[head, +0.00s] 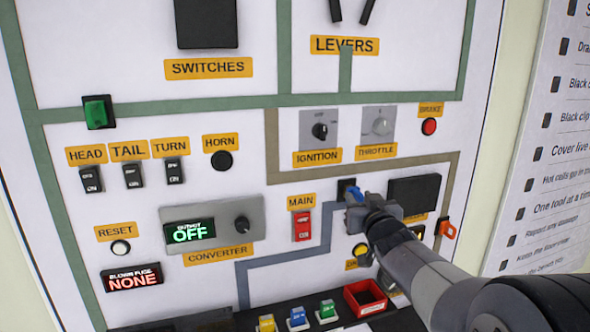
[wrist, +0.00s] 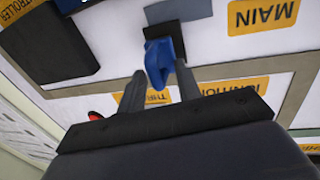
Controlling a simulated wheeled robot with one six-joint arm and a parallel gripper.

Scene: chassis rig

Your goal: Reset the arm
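My arm reaches in from the lower right in the head view. The blue piece sits at a black block (wrist: 178,12) on the panel and also shows in the head view (head: 352,192). I cannot tell whether the fingers press on it or only stand beside it.
The upright panel (head: 75,240) carries a red MAIN switch (head: 303,226), a converter (head: 250,215) reading OFF and a black box (head: 414,192) close right of the gripper. Below are a red tray (head: 365,297) and several coloured pieces. A checklist board (head: 545,180) stands at right.

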